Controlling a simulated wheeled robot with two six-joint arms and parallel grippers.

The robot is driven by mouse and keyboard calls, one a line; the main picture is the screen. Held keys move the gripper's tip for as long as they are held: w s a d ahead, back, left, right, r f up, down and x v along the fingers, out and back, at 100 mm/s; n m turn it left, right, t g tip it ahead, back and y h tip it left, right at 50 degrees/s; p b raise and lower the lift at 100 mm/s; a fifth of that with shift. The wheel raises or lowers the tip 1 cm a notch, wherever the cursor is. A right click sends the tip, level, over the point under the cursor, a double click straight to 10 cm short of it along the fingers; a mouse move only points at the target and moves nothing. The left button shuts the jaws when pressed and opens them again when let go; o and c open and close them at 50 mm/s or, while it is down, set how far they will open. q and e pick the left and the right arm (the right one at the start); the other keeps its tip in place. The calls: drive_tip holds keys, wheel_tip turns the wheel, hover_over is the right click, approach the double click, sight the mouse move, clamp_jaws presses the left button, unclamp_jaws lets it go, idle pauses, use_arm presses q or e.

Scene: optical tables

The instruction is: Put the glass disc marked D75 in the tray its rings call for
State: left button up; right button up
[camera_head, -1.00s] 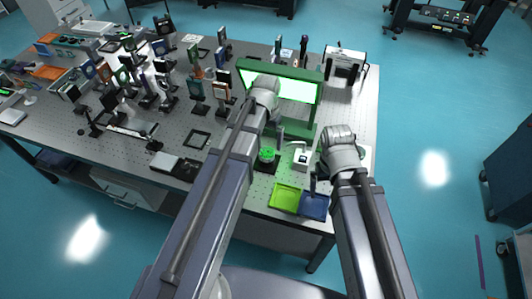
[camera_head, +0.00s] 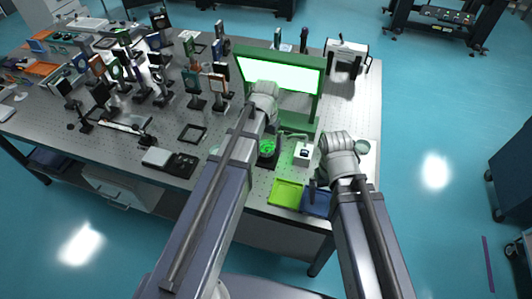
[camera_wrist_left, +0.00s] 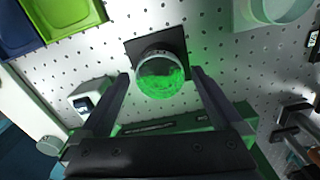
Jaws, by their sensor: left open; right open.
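The glass disc (camera_wrist_left: 160,77) glows green and sits on a square black stand (camera_wrist_left: 172,45). Its mark and rings cannot be read. The disc also shows in the head view (camera_head: 268,147). My left gripper (camera_wrist_left: 161,72) is open, with its fingers on either side of the disc in the wrist view and not closed on it. A green tray (camera_head: 286,192) and a blue tray (camera_head: 317,204) lie side by side at the table's front edge. My right gripper (camera_head: 316,187) is open near the blue tray, partly hidden by its arm.
A green-framed bright panel (camera_head: 286,76) stands behind the disc. A small white box (camera_head: 303,154) is just right of the stand. A round glass dish (camera_wrist_left: 277,8) shows at the wrist view's top right. Several optic mounts (camera_head: 193,88) crowd the table's left side.

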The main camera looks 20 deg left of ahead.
use_arm(q)
clamp_jaws()
idle(0.8)
drive_tip(key=shift+r, duration=0.15)
use_arm(e)
drive_tip(key=shift+r, duration=0.15)
